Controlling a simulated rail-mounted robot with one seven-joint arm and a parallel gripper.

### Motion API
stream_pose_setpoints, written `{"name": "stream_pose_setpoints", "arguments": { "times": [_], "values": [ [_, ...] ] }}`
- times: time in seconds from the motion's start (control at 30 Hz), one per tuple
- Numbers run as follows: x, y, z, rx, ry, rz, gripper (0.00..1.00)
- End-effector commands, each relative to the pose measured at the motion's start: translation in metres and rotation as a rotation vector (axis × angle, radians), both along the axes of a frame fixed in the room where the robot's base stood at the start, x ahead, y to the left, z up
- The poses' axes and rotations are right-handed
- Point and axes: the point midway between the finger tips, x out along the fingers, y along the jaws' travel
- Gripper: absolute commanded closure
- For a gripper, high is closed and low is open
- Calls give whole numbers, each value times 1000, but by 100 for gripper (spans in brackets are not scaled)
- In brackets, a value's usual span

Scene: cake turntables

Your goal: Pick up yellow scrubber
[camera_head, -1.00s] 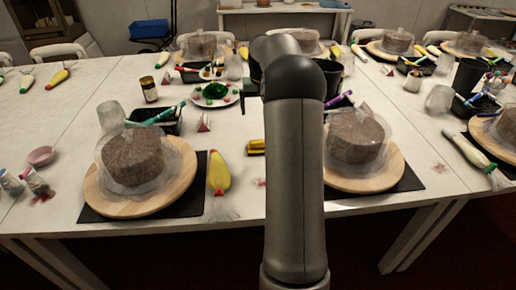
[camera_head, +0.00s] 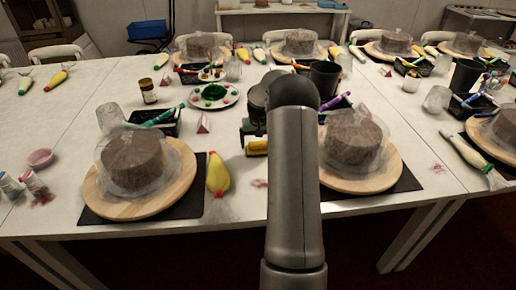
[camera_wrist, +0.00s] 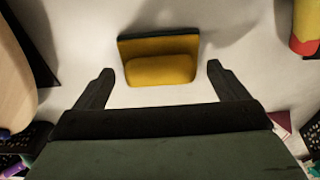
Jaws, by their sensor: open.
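The yellow scrubber (camera_wrist: 160,68) lies on the white table in the wrist view, a yellow block with a dark edge along its far side. My gripper (camera_wrist: 158,82) is open, and its two dark fingers stand to the left and right of the scrubber's near part, with gaps on both sides and nothing held. In the head view the scrubber (camera_head: 257,148) shows just below my gripper (camera_head: 252,132), left of my arm. The fingertips are hard to make out there.
A yellow piping bag with a red tip (camera_head: 218,174) lies left of the scrubber. Covered cakes on wooden turntables stand at left (camera_head: 180,190) and right (camera_head: 350,182). A pink-and-white wedge (camera_head: 203,123) and a black tray (camera_head: 163,128) lie further left. Bare table surrounds the scrubber.

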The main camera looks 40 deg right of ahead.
Motion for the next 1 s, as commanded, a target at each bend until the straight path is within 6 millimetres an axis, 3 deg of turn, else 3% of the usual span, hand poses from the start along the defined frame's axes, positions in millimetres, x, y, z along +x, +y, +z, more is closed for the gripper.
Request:
{"name": "stream_pose_setpoints", "arguments": {
  "times": [0.33, 0.47, 0.8, 1.0],
  "values": [
    [1, -1, -10, -2, -1, 1, 6],
    [1, -1, -9, -2, -1, 1, 42],
    [1, -1, -8, -2, -1, 1, 42],
    [2, -1, 8, -3, -3, 0, 42]
  ]
}}
